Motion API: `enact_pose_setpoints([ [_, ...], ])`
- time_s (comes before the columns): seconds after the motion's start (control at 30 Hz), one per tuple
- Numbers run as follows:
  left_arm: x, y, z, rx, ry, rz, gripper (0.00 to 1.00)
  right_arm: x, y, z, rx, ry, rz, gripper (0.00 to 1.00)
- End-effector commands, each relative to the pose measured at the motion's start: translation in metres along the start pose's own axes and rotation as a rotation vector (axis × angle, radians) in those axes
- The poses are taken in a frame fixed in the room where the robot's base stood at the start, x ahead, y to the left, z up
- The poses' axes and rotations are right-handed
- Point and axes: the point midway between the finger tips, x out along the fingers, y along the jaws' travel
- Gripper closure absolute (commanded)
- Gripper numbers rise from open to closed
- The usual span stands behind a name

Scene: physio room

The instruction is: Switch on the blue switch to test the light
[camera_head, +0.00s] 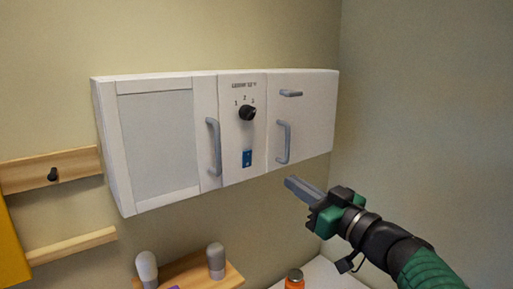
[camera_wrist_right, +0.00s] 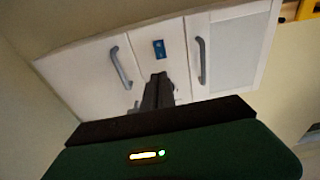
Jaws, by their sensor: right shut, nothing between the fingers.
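The blue switch (camera_head: 247,158) is a small rectangle low on the middle panel of the white wall cabinet (camera_head: 160,205). A black knob (camera_head: 247,113) with the numbers 1, 2 and 3 sits above it. My right gripper (camera_head: 291,184) is shut and empty, below and to the right of the switch, apart from the cabinet in the head view. In the right wrist view the shut fingers (camera_wrist_right: 157,82) point toward the cabinet, and the blue switch (camera_wrist_right: 159,49) shows just beyond their tips. I cannot make out the switch's position. My left gripper is not in view.
Grey handles stand out on both sides of the switch panel, the left one (camera_head: 214,147) and the right one (camera_head: 284,142). A wooden shelf (camera_head: 228,280) with grey-topped objects is below, beside an orange bottle (camera_head: 294,279). The wall at right is bare.

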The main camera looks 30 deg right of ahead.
Motion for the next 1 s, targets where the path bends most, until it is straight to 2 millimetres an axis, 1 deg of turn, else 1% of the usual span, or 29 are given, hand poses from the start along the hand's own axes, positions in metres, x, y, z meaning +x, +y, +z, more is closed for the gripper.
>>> enact_pose_setpoints([
  [0.3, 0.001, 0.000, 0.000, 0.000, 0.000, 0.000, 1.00, -0.001, -0.001, 0.000, 0.000, -0.001, -0.008, 1.00],
  [0.43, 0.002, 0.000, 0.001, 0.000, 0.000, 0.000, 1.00, 0.008, -0.002, 0.001, 0.000, -0.001, -0.010, 1.00],
  [0.53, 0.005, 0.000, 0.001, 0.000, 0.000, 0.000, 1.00, 0.025, -0.003, 0.002, 0.001, -0.002, -0.012, 1.00],
  [0.6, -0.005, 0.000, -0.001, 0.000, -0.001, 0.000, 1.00, 0.040, -0.002, -0.003, 0.002, -0.003, -0.010, 1.00],
  [0.9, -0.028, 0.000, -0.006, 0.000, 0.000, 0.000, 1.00, 0.106, -0.002, -0.004, 0.003, -0.003, -0.008, 1.00],
  [1.0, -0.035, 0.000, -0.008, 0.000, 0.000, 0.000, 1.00, 0.123, -0.002, -0.003, 0.003, -0.003, -0.008, 1.00],
])
